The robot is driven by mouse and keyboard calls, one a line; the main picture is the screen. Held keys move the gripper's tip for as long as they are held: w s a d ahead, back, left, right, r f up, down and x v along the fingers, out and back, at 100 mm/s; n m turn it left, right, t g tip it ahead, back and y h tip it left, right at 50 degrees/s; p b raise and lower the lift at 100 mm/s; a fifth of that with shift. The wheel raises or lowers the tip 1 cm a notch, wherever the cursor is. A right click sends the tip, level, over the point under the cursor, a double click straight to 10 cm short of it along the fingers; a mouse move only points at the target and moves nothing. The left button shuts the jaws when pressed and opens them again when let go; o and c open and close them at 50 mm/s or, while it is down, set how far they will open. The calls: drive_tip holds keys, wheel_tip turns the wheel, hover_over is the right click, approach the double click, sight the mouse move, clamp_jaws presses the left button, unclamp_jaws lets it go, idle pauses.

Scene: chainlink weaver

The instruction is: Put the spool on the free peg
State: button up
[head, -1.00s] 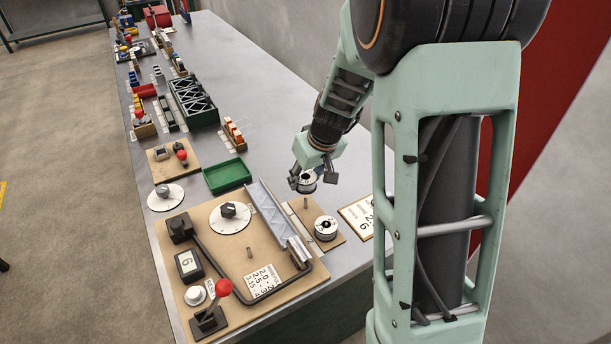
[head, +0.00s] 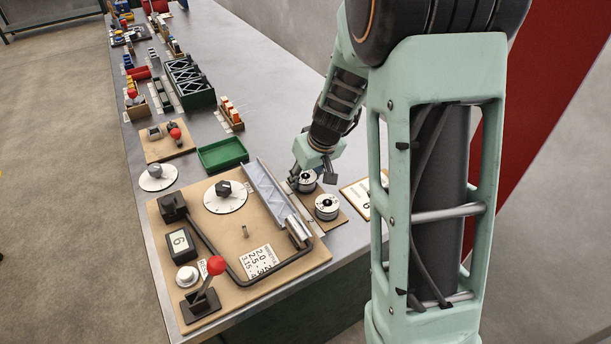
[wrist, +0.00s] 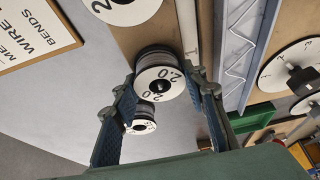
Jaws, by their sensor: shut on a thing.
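A white-topped spool (wrist: 152,75) marked 2.0 sits between the fingers of my gripper (head: 310,178), which is shut on it. I cannot tell whether the spool is fully seated. A second spool (head: 327,206) stands on the near end of the board, apart from the held one. A smaller-looking spool (wrist: 141,126) shows past the fingers in the wrist view.
A large tan panel (head: 213,260) with a dial, a bent rod and a red-knobbed lever lies left of the board. A grey channel (head: 270,192) runs close beside my gripper. A wire sign (wrist: 32,30) lies on the other side. A green tray (head: 222,154) is farther back.

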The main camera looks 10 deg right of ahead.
drive_tip(key=shift+r, duration=0.1)
drive_tip(key=o, duration=1.5)
drive_tip(key=v, duration=1.2)
